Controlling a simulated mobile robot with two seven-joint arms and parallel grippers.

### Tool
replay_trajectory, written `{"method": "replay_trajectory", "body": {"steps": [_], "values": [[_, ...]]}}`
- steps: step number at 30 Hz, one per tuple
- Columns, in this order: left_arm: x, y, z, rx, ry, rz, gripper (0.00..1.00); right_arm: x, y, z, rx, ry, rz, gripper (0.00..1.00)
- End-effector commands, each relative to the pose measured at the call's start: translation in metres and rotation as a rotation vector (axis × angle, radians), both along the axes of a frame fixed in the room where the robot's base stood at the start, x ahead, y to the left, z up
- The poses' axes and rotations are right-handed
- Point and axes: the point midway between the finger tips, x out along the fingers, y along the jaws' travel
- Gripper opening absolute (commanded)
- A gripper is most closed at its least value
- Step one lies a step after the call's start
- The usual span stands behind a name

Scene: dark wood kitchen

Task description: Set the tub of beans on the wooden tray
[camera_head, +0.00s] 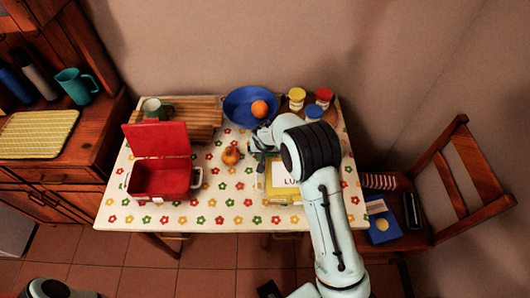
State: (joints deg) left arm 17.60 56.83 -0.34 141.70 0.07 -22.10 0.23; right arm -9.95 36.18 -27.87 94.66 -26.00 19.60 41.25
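Three small tubs stand close together at the back right of the table: one with a yellow lid (297,94), one with a red lid (323,94) and one with a blue lid (314,112). Their labels are too small to read, so I cannot tell which holds beans. A brown wooden surface (331,116), perhaps the tray, shows partly beneath them. My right gripper (259,151) is over the table's middle, left of the tubs, by the yellow lunch box. Its fingers are small and partly hidden by my arm. My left gripper is out of view.
A blue bowl (237,110) with an orange (259,109) stands behind my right gripper. A slatted wooden board (200,113), mug (153,107), open red box (160,180), round fruit (230,155) and yellow lunch box (279,188) share the table. A chair (470,165) stands right.

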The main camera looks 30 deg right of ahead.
Motion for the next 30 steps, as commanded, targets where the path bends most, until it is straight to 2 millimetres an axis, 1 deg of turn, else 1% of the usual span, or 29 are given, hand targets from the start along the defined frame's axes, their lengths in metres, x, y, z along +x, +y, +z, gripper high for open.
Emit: {"method": "replay_trajectory", "body": {"steps": [15,16,17,18,20,21,22,23,30], "values": [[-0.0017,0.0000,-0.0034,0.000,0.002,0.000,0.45,0.0002,0.0000,-0.0015,-0.001,-0.001,0.000,0.96],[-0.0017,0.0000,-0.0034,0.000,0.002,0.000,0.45,0.0002,0.0000,-0.0015,-0.001,-0.001,0.000,0.89],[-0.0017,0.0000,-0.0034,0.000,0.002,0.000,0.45,0.0002,0.0000,-0.0015,-0.001,-0.001,0.000,0.79],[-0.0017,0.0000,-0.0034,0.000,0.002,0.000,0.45,0.0002,0.0000,-0.0015,0.000,0.000,0.000,0.66],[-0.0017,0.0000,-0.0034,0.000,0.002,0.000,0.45,0.0003,0.0000,-0.0016,0.000,0.000,0.000,0.47],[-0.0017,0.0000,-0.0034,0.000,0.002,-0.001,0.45,0.0002,0.0000,-0.0017,0.000,0.000,0.000,0.35],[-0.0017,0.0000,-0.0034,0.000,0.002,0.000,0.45,0.0002,0.0000,-0.0017,0.000,0.000,0.000,0.35],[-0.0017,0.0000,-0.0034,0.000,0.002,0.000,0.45,0.0004,0.0000,-0.0014,0.000,-0.001,0.000,0.30],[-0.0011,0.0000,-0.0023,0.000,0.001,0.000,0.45,0.0004,0.0000,-0.0007,-0.001,-0.001,0.000,0.30]]}}
